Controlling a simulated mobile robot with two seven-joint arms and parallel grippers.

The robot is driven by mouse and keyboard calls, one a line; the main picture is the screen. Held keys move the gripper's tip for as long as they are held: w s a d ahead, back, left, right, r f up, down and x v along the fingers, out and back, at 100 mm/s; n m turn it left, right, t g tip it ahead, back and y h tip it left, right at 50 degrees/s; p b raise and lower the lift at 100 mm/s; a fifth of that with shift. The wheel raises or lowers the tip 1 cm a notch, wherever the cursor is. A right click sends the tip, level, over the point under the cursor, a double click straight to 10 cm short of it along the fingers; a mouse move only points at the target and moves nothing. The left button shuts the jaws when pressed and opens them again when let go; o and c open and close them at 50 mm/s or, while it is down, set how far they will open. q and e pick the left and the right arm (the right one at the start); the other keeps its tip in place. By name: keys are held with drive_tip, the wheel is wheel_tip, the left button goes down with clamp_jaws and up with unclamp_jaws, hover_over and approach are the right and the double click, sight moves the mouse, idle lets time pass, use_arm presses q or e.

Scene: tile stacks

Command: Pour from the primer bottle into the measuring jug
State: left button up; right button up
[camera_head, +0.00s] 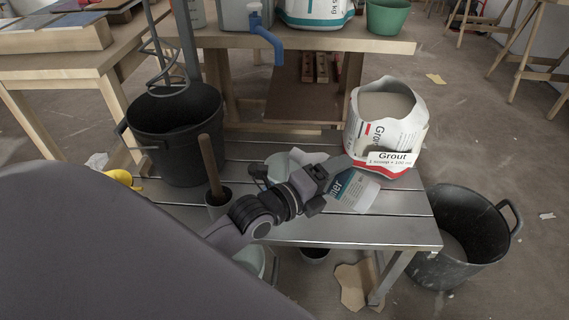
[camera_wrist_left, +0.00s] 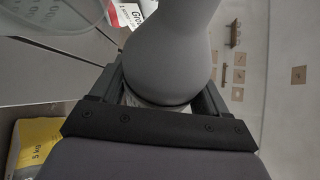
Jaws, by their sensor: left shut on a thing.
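My left gripper (camera_head: 335,172) is above the slatted metal bench and shut on the primer bottle (camera_head: 355,191). The bottle's white and blue label shows beyond the fingers, with its lettering slanted. In the left wrist view the grey bottle (camera_wrist_left: 172,45) stands between the fingers of the gripper (camera_wrist_left: 162,90). A clear vessel with markings, which looks like the measuring jug (camera_wrist_left: 55,18), is at the top left there, apart from the bottle. In the head view a pale vessel (camera_head: 279,164) is partly hidden behind my gripper; I cannot tell if it is the jug. No liquid stream shows.
An open grout bag (camera_head: 385,135) stands on the bench (camera_head: 395,205) right of the bottle. A black bucket (camera_head: 175,135) with a mixer and a pot (camera_head: 219,203) with a wooden handle stand left. Another black bucket (camera_head: 458,240) is on the floor at right.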

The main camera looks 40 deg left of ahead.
use_arm(q)
drive_tip(key=shift+a+r, duration=0.1)
drive_tip(key=shift+r, duration=0.35)
use_arm(e)
drive_tip(key=shift+d, duration=0.2)
drive_tip(key=shift+f, duration=0.1)
use_arm(q)
drive_tip(key=shift+n, duration=0.3)
use_arm(e)
drive_tip(key=shift+d+f, duration=0.1)
drive_tip(key=shift+f, duration=0.05)
use_arm(q)
drive_tip(key=shift+t, duration=0.3)
use_arm(e)
drive_tip(key=shift+a+r, duration=0.3)
drive_tip(key=shift+r, duration=0.1)
use_arm(q)
drive_tip(key=shift+n, duration=0.6)
use_arm(e)
drive_tip(key=shift+w+f, duration=0.1)
drive_tip(key=shift+f, duration=0.05)
use_arm(q)
drive_tip(key=shift+a+r+n+t+h+p, duration=0.2)
drive_tip(key=shift+r+n+t+h+p, duration=0.15)
drive_tip(key=shift+r+n, duration=0.25)
use_arm(e)
drive_tip(key=shift+d, duration=0.25)
idle(0.8)
